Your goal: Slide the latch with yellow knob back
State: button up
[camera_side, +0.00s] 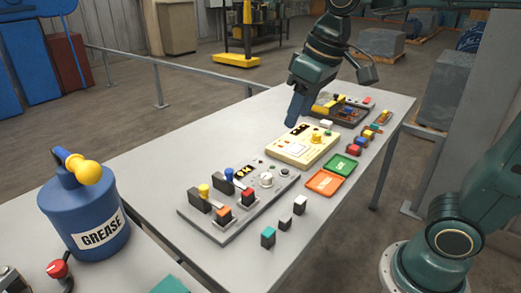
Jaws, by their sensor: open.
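A grey panel (190,213) lies on the near part of the long table. A yellow knob (204,190) stands up beside a dark block at the panel's left side; it looks like the yellow-knob latch. A similar blue knob (229,174) stands behind it, by another dark block. How far either latch is slid is too small to tell. My gripper (296,110) points down above the table, by the back left of a cream panel (290,155). It is open, with nothing seen in it, and well behind the yellow knob. The gap between its fingers is hard to see.
Orange (250,212) and red (248,196) switches and a white dial (267,178) share the grey panel. Green (339,167) and orange (324,183) trays and small blocks lie to the right. A blue grease can (87,220) stands front left. The table's left strip is clear.

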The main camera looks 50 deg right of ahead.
jog(key=w+a+f+g, duration=0.2)
jog(key=w+a, duration=0.2)
jog(key=w, duration=0.7)
jog(key=n+g, duration=0.1)
jog(key=n, duration=0.1)
send_over(203, 187)
notch_tip(203, 187, down, 6)
jog(key=shift+f, duration=6.85)
grip_shut()
